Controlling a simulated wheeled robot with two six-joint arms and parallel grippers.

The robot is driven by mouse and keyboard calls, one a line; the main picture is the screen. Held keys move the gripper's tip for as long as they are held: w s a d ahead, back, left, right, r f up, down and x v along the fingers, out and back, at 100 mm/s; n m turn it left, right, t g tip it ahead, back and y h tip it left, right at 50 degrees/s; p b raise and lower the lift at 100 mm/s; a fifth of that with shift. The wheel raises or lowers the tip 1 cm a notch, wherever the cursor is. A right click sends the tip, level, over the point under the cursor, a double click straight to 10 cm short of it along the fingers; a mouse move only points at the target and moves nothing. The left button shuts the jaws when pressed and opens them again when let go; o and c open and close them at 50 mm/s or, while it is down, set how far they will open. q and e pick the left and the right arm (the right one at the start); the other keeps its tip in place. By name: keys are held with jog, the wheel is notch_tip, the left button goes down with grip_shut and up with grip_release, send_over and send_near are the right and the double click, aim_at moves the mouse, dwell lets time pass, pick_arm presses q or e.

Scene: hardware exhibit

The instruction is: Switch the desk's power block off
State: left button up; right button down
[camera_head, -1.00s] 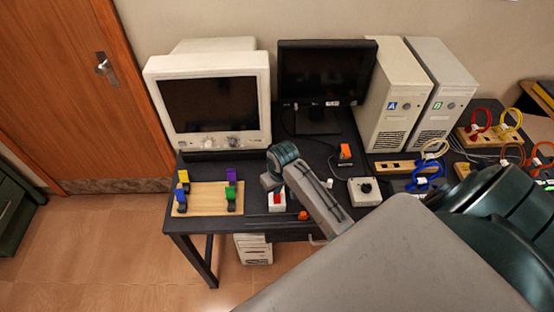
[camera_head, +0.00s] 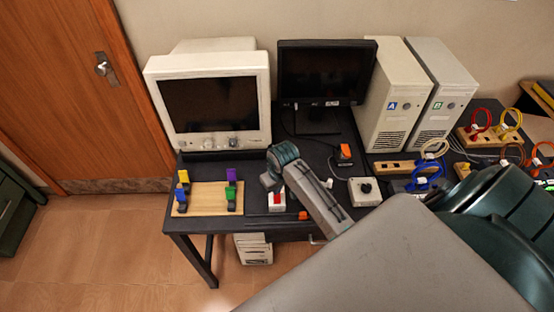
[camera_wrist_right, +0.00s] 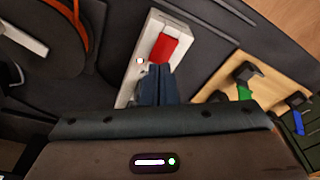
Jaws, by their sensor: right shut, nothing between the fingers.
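The power block (camera_head: 277,206) is a small white box with a red rocker switch (camera_head: 278,198), near the desk's front edge. In the right wrist view the white block (camera_wrist_right: 128,92) lies lengthwise with the red switch (camera_wrist_right: 164,48) toward its far end and a small pale round spot beside it. My right gripper (camera_head: 272,185) points down just by the block. In the wrist view its shut, empty fingertips (camera_wrist_right: 156,72) are just short of the red switch and cover part of the block. I cannot tell if they touch it. My left gripper is out of view.
A wooden board (camera_head: 206,207) with coloured clips lies left of the block. A white box with a black knob (camera_head: 365,189) lies to the right. A CRT monitor (camera_head: 212,98), a flat screen (camera_head: 325,75) and two towers (camera_head: 394,88) stand behind.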

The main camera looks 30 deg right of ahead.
jog(key=shift+f+b, duration=0.3)
jog(key=shift+f, duration=0.55)
dwell(0.6)
jog(key=shift+r, duration=0.1)
jog(key=shift+r+p, duration=0.9)
jog(key=shift+r, duration=2.55)
